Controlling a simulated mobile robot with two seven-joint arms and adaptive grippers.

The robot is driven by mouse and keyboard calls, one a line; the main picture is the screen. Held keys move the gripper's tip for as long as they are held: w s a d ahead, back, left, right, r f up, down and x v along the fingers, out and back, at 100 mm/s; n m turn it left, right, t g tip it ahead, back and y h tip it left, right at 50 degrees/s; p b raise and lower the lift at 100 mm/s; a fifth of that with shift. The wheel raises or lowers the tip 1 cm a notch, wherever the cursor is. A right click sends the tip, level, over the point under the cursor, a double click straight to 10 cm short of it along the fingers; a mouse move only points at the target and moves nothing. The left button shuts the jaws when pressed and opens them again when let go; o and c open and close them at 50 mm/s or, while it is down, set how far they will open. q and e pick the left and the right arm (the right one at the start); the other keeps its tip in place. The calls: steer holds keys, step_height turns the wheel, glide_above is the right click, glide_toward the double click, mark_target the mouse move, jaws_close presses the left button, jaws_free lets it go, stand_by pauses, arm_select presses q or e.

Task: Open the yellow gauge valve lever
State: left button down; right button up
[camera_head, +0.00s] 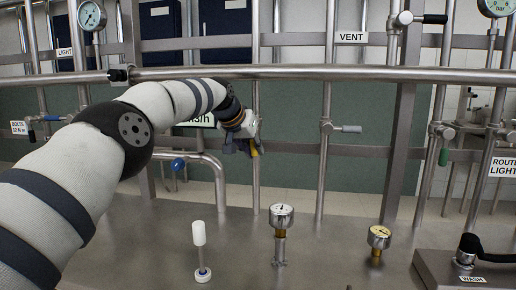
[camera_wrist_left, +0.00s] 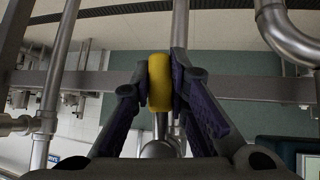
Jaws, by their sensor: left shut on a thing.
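The yellow gauge valve lever (camera_wrist_left: 160,84) shows in the left wrist view between the two fingers of my left gripper (camera_wrist_left: 162,88). The fingers, with purple pads, press on it from both sides. The gripper hides most of the valve. My right gripper does not show in either view.
A horizontal rail (camera_head: 330,73) crosses above my gripper.

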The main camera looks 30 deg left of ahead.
arm_select(q)
steer(key=shift+s+a+f+y, duration=0.1)
steer(key=shift+a+y, duration=0.15)
steer(key=shift+y, duration=0.15)
steer(key=shift+m, duration=0.3)
steer(key=c, duration=1.5)
jaws_free()
steer(key=shift+a, duration=0.1)
steer(key=shift+c, duration=0.2)
steer(key=shift+s+r, duration=0.3)
steer(key=shift+r, duration=0.15)
steer(key=v, duration=1.1)
